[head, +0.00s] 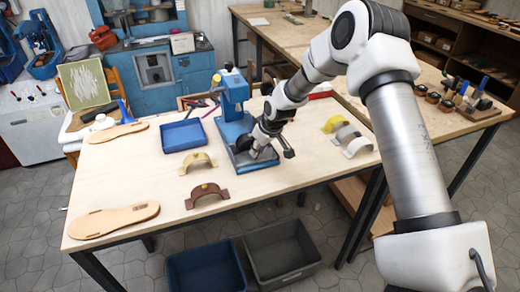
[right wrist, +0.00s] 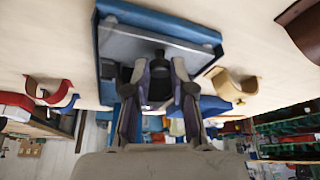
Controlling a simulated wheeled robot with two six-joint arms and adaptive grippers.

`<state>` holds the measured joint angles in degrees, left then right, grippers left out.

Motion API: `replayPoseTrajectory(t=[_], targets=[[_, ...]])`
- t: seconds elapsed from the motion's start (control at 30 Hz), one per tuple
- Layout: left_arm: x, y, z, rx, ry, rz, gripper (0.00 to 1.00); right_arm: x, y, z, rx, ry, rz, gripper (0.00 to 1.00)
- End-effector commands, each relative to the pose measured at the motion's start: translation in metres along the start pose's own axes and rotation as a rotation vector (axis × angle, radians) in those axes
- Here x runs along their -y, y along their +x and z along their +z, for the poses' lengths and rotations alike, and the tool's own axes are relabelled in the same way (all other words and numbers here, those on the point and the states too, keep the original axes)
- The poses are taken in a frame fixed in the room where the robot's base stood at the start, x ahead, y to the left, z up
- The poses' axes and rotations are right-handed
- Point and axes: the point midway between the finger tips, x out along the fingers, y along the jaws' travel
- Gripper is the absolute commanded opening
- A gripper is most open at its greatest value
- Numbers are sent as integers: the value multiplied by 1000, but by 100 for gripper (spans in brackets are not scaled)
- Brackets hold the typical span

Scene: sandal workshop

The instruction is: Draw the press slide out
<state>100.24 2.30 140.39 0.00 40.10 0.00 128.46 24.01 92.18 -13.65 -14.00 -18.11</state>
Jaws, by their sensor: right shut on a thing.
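The blue press (head: 233,95) stands on the wooden table, its upright rising at the back of a blue base. A grey slide plate (head: 241,157) lies in that base, partly covered by my gripper. In the right wrist view the slide plate (right wrist: 130,46) lies within the blue frame, with a dark knob-like handle (right wrist: 160,62) at its edge. My right gripper (head: 259,149) is low over the base; in the right wrist view its fingers (right wrist: 158,72) are shut around the handle. The exact finger contact is partly hidden. My left gripper is not in view.
A blue tray (head: 184,136) is left of the press. A tan strap piece (head: 198,162) and a brown one (head: 207,195) lie in front-left. Yellow, grey and white pieces (head: 352,140) lie to the right. Soles (head: 113,220) lie at left. Bare table lies in front of the press.

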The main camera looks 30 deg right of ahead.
Motion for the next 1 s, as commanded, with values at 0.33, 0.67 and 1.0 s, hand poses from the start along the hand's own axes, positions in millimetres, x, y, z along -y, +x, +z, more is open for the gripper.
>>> replayPoseTrajectory(t=[0.33,0.67,1.0], targets=[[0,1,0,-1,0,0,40,3,5,8,21,0,-7,51],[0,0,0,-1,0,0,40,2,-1,4,11,0,-4,51],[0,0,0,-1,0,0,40,3,-73,0,9,-1,-6,51]])
